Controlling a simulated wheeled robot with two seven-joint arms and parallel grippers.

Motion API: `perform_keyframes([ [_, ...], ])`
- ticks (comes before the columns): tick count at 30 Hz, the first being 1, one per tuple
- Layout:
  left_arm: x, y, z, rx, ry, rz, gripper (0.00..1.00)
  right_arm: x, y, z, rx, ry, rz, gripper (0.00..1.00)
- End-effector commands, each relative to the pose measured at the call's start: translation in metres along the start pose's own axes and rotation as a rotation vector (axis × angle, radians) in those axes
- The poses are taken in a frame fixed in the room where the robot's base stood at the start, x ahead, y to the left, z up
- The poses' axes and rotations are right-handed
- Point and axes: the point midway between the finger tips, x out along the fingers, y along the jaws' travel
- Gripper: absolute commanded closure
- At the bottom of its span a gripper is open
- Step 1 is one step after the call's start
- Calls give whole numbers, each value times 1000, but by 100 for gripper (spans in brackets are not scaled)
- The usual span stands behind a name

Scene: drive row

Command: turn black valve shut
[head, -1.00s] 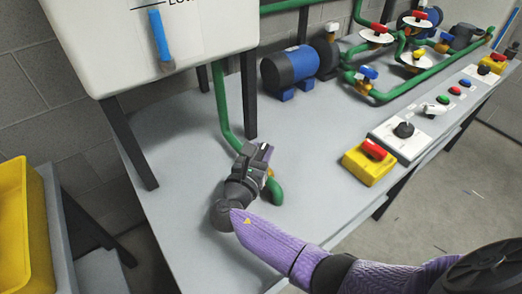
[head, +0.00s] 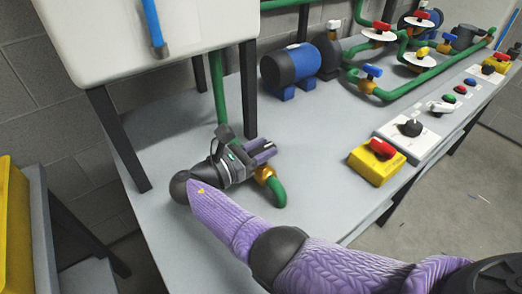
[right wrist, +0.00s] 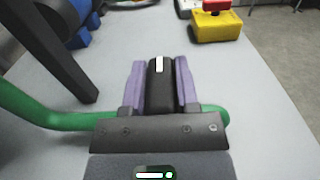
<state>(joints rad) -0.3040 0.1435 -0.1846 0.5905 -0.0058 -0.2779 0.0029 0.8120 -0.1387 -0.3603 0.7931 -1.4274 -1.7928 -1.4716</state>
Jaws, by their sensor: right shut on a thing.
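The black valve's handle (right wrist: 160,88), a black bar with a white mark, lies between the two purple fingers of my right gripper (right wrist: 160,72) in the right wrist view. The fingers are shut on it from both sides. In the head view my right gripper (head: 262,150) is low over the bench, at the brass valve body (head: 264,174) on the end of the green pipe (head: 278,192). The handle is mostly hidden there by the fingers. My left gripper is not in view.
A white tank (head: 150,35) on dark legs (head: 118,140) stands just behind my right gripper. A blue pump (head: 290,66) and green pipes with red- and blue-handled valves are farther back. A yellow box with a red knob (head: 376,163) and a control panel (head: 413,132) line the right edge.

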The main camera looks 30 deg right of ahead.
Motion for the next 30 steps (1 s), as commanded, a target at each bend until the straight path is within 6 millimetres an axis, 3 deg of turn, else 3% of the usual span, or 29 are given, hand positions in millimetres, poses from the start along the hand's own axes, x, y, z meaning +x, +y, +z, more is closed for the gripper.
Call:
perform_keyframes([
  [13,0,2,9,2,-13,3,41,1,0,2,3,-3,-10,100],
  [14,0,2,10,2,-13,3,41,1,0,2,3,-3,-10,55],
  [18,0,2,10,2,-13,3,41,1,0,1,2,-2,-9,26],
  [26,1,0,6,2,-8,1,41,-3,0,1,1,0,-7,26],
  [30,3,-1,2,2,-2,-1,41,-31,1,0,-1,1,-4,26],
])
